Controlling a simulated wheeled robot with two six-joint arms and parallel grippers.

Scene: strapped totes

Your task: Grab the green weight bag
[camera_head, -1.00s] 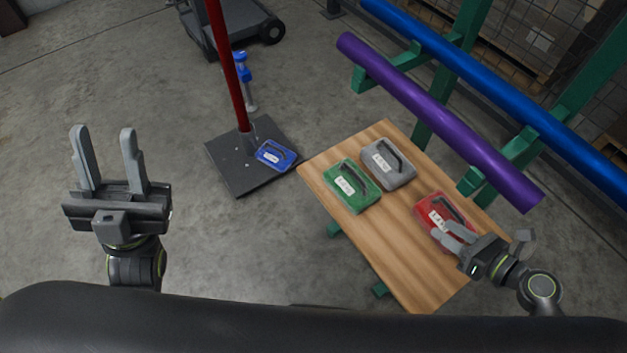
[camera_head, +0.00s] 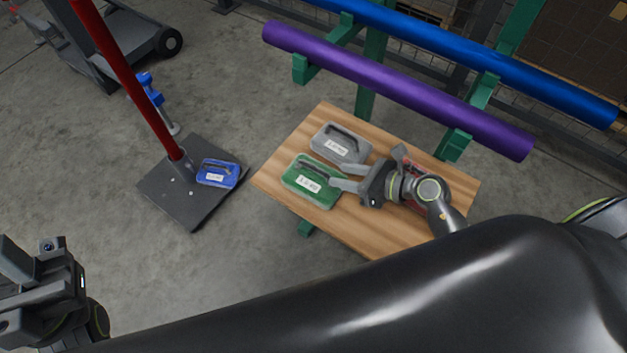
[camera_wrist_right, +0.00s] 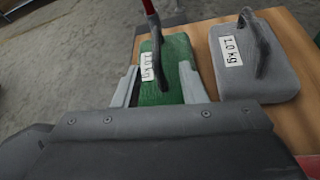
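The green weight bag (camera_head: 303,190) lies on the wooden table's left part, with a white label and a dark handle. My right gripper (camera_head: 341,176) is at the bag's right edge with its fingers apart. In the right wrist view, the green bag (camera_wrist_right: 178,52) and its handle show between and beyond the two spread fingers (camera_wrist_right: 160,84). I cannot tell whether the fingers touch it. My left gripper (camera_head: 30,275) is at the left edge of the head view, partly cut off, away from the table.
A grey bag (camera_head: 347,137) lies just behind the green one on the wooden table (camera_head: 375,235). A red bag (camera_head: 412,165) is mostly hidden by my right arm. A blue bag (camera_head: 222,168) lies on the dark base of a red pole. Purple and blue bars run behind the table.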

